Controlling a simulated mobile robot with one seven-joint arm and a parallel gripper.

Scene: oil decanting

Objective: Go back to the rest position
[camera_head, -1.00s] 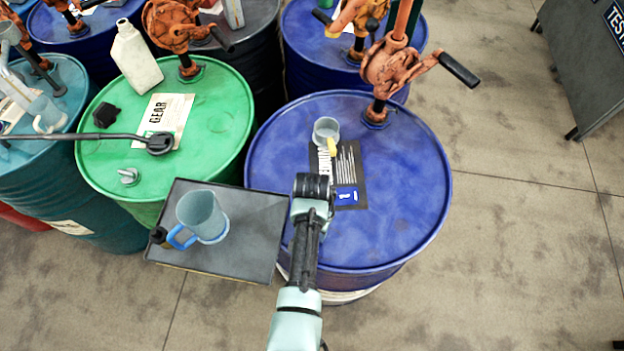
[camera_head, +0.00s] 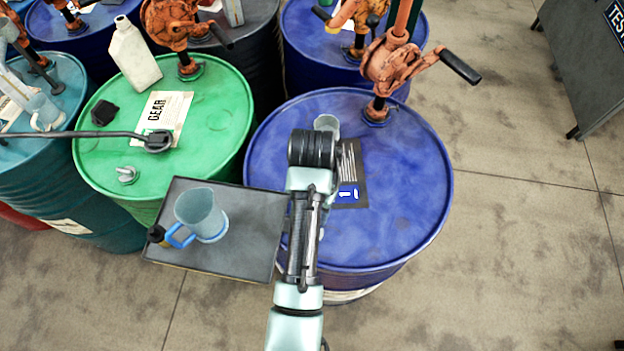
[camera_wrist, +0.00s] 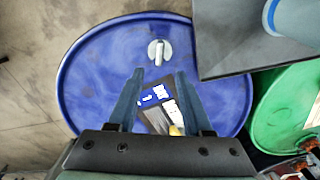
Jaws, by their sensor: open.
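My gripper (camera_wrist: 159,98) is open and empty in the wrist view, with both fingers apart above the blue drum's top (camera_wrist: 100,70). In the head view my arm covers the gripper's fingers. The blue drum (camera_head: 400,190) carries a dark label (camera_head: 352,175) and a small clear cup (camera_head: 327,123), partly hidden behind my arm. A yellow bit of the cup (camera_wrist: 175,130) shows between the fingers, low in the wrist view. A clear jug with a blue handle (camera_head: 200,215) stands upright on the dark tray (camera_head: 250,235), left of my arm.
A green drum (camera_head: 220,100) at the left bears a white bottle (camera_head: 133,55), a black cap (camera_head: 104,112) and a label. An orange hand pump (camera_head: 395,65) rises at the blue drum's back. A grey cabinet (camera_head: 590,60) is at the right.

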